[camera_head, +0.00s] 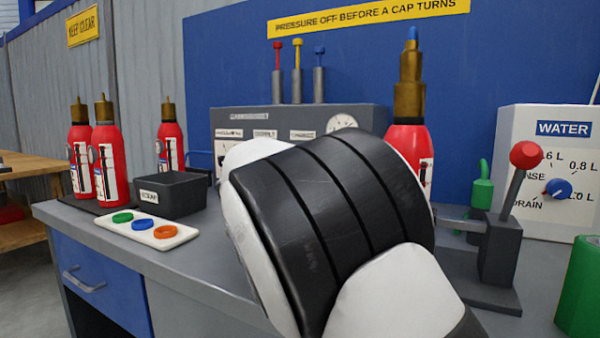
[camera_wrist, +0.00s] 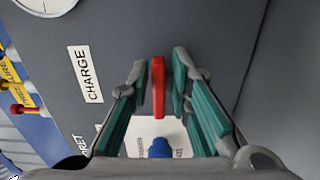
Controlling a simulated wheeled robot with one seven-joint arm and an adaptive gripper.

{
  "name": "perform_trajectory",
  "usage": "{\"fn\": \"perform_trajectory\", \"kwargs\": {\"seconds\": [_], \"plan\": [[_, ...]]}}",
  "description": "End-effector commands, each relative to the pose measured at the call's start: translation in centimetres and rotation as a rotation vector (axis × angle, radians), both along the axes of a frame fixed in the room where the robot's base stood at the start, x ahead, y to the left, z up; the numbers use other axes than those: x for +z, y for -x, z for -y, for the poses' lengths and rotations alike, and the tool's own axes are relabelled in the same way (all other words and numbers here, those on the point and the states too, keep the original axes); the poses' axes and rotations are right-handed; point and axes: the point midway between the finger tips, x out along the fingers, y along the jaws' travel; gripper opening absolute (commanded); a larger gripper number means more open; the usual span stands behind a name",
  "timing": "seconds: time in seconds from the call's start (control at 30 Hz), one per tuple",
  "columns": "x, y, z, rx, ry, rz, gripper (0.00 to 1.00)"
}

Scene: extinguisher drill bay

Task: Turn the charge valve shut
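A red handle (camera_wrist: 158,85) stands out in the wrist view, beside a white CHARGE label (camera_wrist: 86,74) on a grey panel face (camera_wrist: 215,30). My gripper (camera_wrist: 160,72) is open, with one teal-padded finger on each side of the handle. A narrow gap shows between the handle and each finger. Below the handle is a white plate (camera_wrist: 137,132) with small print and a blue part (camera_wrist: 159,148). In the head view my arm hides the gripper and this handle; the grey cabinet (camera_head: 232,120) shows behind it.
Red extinguishers (camera_head: 107,165) stand at the left, near a dark box (camera_head: 172,193) and a tray of coloured rings (camera_head: 147,231). A brass-topped red extinguisher (camera_head: 410,140), a red-knobbed lever stand (camera_head: 500,245) and a WATER panel (camera_head: 550,150) are at right.

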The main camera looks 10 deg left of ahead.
Motion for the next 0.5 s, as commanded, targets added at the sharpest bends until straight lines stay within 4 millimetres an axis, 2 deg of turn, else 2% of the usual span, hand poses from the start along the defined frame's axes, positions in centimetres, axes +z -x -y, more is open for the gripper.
{"fn": "perform_trajectory", "kwargs": {"seconds": [0.33,0.5], "plan": [[0.0,0.1,-0.1,0.001,0.001,0.001,0.3],[0.0,1.6,-0.8,0.004,0.002,-0.002,0.3]]}}
